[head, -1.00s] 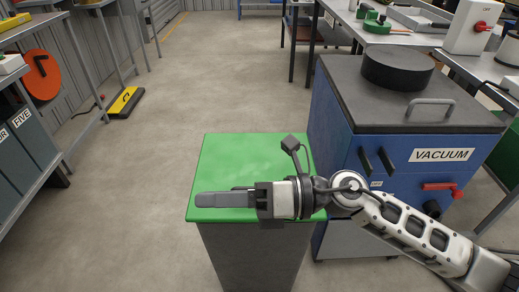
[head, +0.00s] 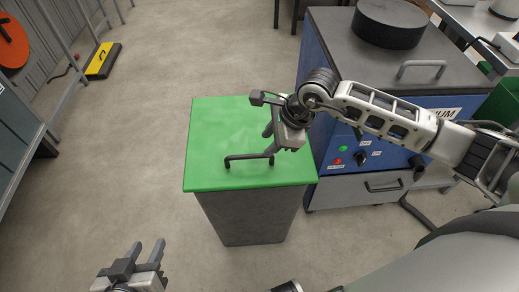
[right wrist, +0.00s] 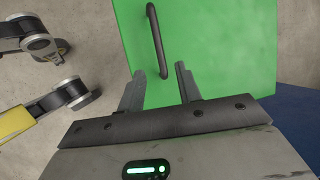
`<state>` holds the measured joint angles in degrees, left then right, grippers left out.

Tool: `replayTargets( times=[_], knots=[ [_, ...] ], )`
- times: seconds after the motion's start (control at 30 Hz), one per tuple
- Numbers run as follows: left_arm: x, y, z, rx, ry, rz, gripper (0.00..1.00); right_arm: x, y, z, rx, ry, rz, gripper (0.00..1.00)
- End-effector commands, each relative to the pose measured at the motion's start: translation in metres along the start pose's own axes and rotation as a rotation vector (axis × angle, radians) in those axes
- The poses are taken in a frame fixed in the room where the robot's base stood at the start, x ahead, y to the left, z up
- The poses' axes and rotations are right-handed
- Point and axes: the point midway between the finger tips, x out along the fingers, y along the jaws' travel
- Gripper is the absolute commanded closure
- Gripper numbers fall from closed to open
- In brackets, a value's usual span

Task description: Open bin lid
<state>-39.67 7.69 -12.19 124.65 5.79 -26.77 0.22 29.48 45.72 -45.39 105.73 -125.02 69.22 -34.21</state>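The bin (head: 250,215) is a grey box with a flat green lid (head: 215,130), which lies closed on it. A dark bar handle (head: 248,158) stands on the lid toward its front; it also shows in the right wrist view (right wrist: 155,35). My right gripper (head: 270,143) points down over the lid at the handle's right end. In the right wrist view its fingers (right wrist: 160,70) are apart, with the near end of the handle between the tips, not clamped. My left gripper (head: 147,252) is open and empty, low at the front left, away from the bin.
A blue vacuum machine (head: 328,135) with a dark top (head: 345,60) stands close against the bin's right side. A yellow and black object (head: 103,60) lies on the floor at the back left by a rack. The floor left of the bin is clear.

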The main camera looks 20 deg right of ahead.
Motion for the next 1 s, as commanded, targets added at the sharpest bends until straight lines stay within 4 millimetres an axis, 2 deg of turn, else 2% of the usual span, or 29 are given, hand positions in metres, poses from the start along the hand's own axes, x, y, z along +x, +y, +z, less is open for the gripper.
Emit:
replayTargets(
  times=[0.1, 0.3, 0.5, 0.73, 0.77, 0.87, 0.9, 1.0],
  knots=[
    [0.001, 0.000, 0.001, -0.001, 0.001, 0.001, 0.64, 0.026, 0.001, 0.001, 0.002, -0.001, 0.003, 0.66],
    [0.001, 0.000, 0.002, -0.004, 0.001, 0.002, 0.64, 0.054, 0.001, 0.001, 0.001, -0.001, 0.002, 0.66],
    [0.001, 0.000, 0.001, -0.005, 0.002, 0.003, 0.64, 0.065, 0.001, 0.000, -0.001, -0.001, 0.001, 0.66],
    [0.001, 0.001, -0.001, -0.005, 0.007, 0.004, 0.64, 0.065, 0.001, 0.000, -0.001, -0.001, 0.001, 0.66],
    [0.001, 0.001, -0.001, -0.005, 0.007, 0.004, 0.64, 0.065, 0.001, 0.000, -0.001, -0.001, 0.001, 0.68],
    [0.001, 0.001, -0.001, -0.005, 0.008, 0.004, 0.64, 0.065, 0.000, 0.000, -0.001, -0.001, 0.001, 0.96],
    [0.001, 0.001, -0.001, -0.005, 0.008, 0.004, 0.64, 0.065, 0.000, 0.000, 0.000, -0.001, 0.000, 1.00],
    [0.001, 0.001, -0.001, -0.005, 0.008, 0.003, 0.64, 0.065, 0.000, 0.000, 0.000, -0.001, 0.001, 1.00]
  ],
)
